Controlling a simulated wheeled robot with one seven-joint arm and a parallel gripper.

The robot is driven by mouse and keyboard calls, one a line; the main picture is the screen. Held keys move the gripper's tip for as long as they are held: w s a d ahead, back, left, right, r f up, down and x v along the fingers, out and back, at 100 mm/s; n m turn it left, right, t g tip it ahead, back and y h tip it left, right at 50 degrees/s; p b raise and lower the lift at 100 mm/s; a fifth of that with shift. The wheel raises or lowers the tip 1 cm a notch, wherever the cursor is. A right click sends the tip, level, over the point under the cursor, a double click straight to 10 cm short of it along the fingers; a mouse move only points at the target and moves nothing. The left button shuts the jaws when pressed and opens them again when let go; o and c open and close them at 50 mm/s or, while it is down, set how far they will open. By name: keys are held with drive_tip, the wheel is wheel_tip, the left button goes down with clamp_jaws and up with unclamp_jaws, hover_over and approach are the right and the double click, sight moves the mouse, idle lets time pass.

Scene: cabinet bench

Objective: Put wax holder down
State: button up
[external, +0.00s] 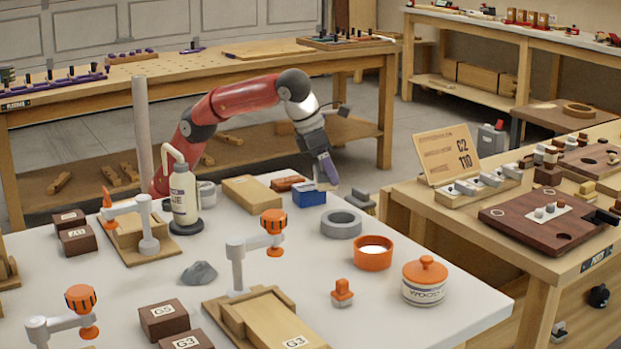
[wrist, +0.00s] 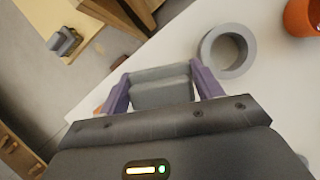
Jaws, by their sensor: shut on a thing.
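My gripper (external: 327,166) points down over the far right edge of the white table (external: 420,255), near a blue box (external: 309,195). In the wrist view its purple fingers (wrist: 161,88) are shut on a grey, stepped block (wrist: 160,93), which I take as the wax holder. The block is hard to make out in the external view, and I cannot tell whether its underside touches the table. A grey ring (external: 341,223) lies on the table nearby; it also shows in the wrist view (wrist: 207,50).
An orange cup (external: 372,253), a lidded white jar (external: 424,283) and a small orange-handled piece (external: 342,293) stand toward the front right. A wooden block (external: 250,194) lies left of the blue box. Another grey piece (external: 360,201) sits beyond the table's edge.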

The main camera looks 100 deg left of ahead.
drive_tip(key=s+d+m, duration=0.1)
drive_tip(key=s+d, duration=0.3)
drive_tip(key=d, duration=0.2)
drive_tip(key=s+d+f+m+h+b, duration=0.1)
drive_tip(key=s+d, duration=0.4)
drive_tip(key=d, duration=0.1)
drive_tip(key=s+d+m+b, duration=0.1)
drive_tip(key=s+d, duration=0.4)
drive_tip(key=d, duration=0.1)
drive_tip(key=shift+s+d+f+m, duration=0.15)
drive_tip(key=shift+s+f+m, duration=0.05)
drive_tip(key=shift+f+m, duration=0.2)
drive_tip(key=shift+f+b, duration=0.75)
drive_tip(key=shift+f, duration=1.25)
drive_tip(key=shift+f, duration=0.2)
drive_tip(key=o, duration=1.1)
drive_tip(key=shift+r, duration=0.55)
drive_tip(key=p+v, duration=0.4)
drive_tip(key=v, duration=0.7)
drive_tip(key=shift+s, duration=0.3)
